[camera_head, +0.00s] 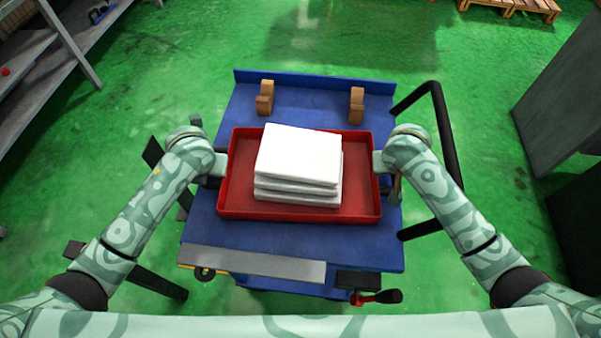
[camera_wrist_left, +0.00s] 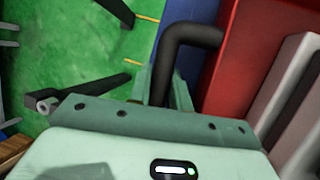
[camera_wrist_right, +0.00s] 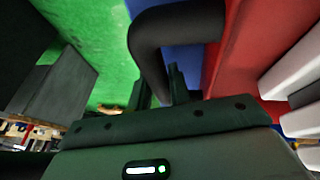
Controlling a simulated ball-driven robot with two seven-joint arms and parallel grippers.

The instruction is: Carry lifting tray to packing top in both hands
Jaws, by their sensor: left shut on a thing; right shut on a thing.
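The red lifting tray (camera_head: 300,214) is in the middle of the head view, over a blue top (camera_head: 315,94). Whether it rests on the top or hangs just above it, I cannot tell. A stack of several white slabs (camera_head: 298,155) lies in it. My left gripper (camera_head: 214,172) is at the tray's left end, shut on a black handle (camera_wrist_left: 190,38), seen in the left wrist view. My right gripper (camera_head: 385,178) is at the right end, shut on the other black handle (camera_wrist_right: 165,35), seen in the right wrist view. The fingertips are partly hidden.
Two wooden blocks (camera_head: 265,98) (camera_head: 356,105) stand on the blue top behind the tray. A black tubular bar (camera_head: 449,140) loops out at right. A grey strip (camera_head: 250,262) and a red-and-black lever (camera_head: 378,297) are at the front. Green floor surrounds it; grey cabinet (camera_head: 560,95) at right.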

